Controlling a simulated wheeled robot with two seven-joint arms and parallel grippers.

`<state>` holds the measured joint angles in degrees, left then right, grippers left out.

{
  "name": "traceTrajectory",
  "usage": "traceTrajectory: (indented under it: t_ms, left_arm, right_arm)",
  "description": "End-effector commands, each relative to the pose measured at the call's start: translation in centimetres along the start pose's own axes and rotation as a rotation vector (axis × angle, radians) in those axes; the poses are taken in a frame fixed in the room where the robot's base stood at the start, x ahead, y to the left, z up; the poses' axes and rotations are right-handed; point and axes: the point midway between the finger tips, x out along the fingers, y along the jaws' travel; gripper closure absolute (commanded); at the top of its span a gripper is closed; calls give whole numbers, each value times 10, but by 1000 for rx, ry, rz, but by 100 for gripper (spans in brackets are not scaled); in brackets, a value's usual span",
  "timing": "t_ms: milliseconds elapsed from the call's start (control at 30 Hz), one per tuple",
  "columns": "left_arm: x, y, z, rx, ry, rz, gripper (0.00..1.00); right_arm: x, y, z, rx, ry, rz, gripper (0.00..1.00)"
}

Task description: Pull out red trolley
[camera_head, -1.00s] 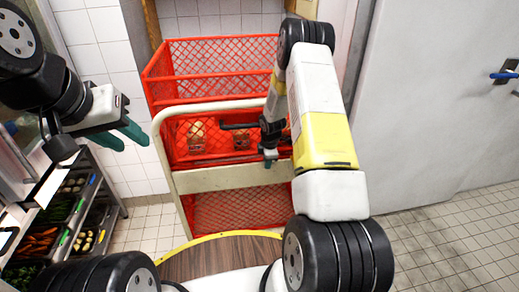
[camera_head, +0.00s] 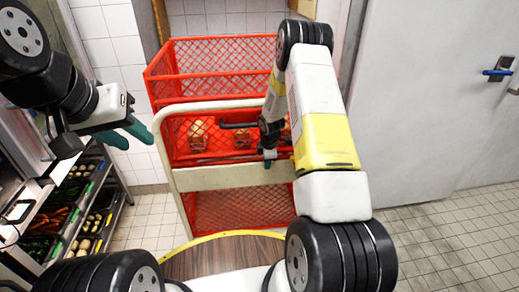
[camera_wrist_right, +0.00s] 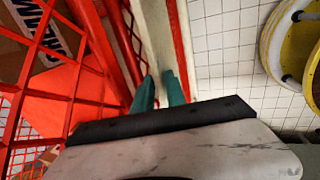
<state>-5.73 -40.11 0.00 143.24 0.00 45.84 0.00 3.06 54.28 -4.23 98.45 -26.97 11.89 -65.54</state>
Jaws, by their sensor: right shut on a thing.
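The red trolley (camera_head: 222,52) has red mesh baskets and a cream frame with a handle bar (camera_head: 207,105) on its near side. It stands in front of me, by the tiled wall. My right gripper (camera_head: 269,158) is shut on the trolley's cream frame (camera_head: 215,178), at its near right part; my forearm hides the trolley's right side. In the right wrist view the green fingers (camera_wrist_right: 160,92) lie either side of a cream frame piece (camera_wrist_right: 154,40) beside the red mesh. My left gripper (camera_head: 125,134) is raised left of the trolley, empty, its green fingers apart.
A rack with vegetable crates (camera_head: 85,215) stands at the left. A grey door (camera_head: 430,100) with a blue handle (camera_head: 497,72) is at the right. The tiled floor (camera_head: 450,235) at the right is clear. Several packed items (camera_head: 198,135) sit in the trolley's middle basket.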

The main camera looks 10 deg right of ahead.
Motion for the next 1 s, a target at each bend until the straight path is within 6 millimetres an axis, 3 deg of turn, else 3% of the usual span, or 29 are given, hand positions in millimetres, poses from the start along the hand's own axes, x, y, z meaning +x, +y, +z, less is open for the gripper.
traceTrajectory:
  t_ms: [367,400,533,1000]
  left_arm:
    - [0,0,0,0,0,0,64]
    - [0,0,0,0,0,0,64]
    - [0,0,0,0,0,0,64]
    - [0,0,0,0,0,0,64]
  right_arm:
    - [1,-1,0,3,0,-1,100]
    - [1,-1,0,3,0,-1,81]
    - [1,0,0,3,0,0,58]
    - [0,1,0,1,0,3,58]
